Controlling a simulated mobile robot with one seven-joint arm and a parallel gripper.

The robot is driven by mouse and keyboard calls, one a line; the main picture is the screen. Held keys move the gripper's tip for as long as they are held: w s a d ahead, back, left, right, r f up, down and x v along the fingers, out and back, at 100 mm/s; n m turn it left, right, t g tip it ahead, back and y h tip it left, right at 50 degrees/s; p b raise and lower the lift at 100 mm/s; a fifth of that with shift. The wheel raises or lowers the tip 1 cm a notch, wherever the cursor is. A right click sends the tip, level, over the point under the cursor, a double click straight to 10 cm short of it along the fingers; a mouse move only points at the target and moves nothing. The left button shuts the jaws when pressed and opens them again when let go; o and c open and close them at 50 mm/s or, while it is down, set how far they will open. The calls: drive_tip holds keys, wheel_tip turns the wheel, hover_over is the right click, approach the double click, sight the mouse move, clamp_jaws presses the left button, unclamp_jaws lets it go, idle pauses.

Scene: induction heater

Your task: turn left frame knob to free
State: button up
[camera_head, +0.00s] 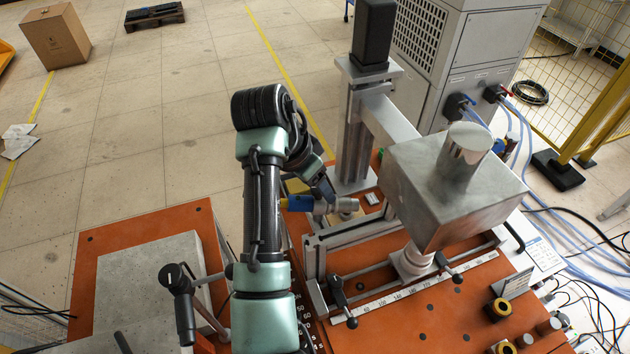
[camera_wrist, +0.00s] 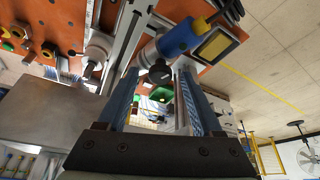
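Two black frame knobs show in the head view on the rails of the heater frame. The left frame knob (camera_head: 340,290) stands beside the white scale at its left end, and the right frame knob (camera_head: 447,265) is near the silver block. My gripper (camera_head: 323,190) is at the blue and silver cylinder (camera_head: 310,204), behind the left knob and apart from it. In the wrist view my gripper (camera_wrist: 160,72) has its two blue-lined fingers spread, with nothing held. A round black knob (camera_wrist: 159,73) shows in the gap between the fingers; I cannot tell which knob it is.
A large metal block (camera_head: 450,190) overhangs the orange table (camera_head: 400,325) at the right. An upright post (camera_head: 355,130) stands behind my gripper. A black-handled lever (camera_head: 180,285) stands at the lower left. Black and gold rings (camera_head: 499,309) sit at the front right.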

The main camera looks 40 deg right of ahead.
clamp_jaws()
drive_tip(key=shift+n+p, duration=0.3)
drive_tip(key=shift+s+r+n+t+p, duration=0.1)
drive_tip(key=shift+n+t+p, duration=0.2)
drive_tip(key=shift+n+p, duration=0.25)
drive_tip(key=shift+s+r+n+t+p, duration=0.1)
drive_tip(key=shift+n+t+p, duration=0.2)
drive_tip(key=shift+n+p, duration=0.25)
drive_tip(key=shift+d+f+n+t+y+p, duration=0.1)
drive_tip(key=shift+n+t+y+p, duration=0.25)
drive_tip(key=shift+n+p, duration=0.6)
drive_tip(key=shift+d+n+t+y+p, duration=0.1)
drive_tip(key=shift+n+t+y+p, duration=0.25)
drive_tip(key=shift+n, duration=1)
drive_tip(key=shift+a, duration=0.1)
drive_tip(key=shift+o, duration=0.4)
unclamp_jaws()
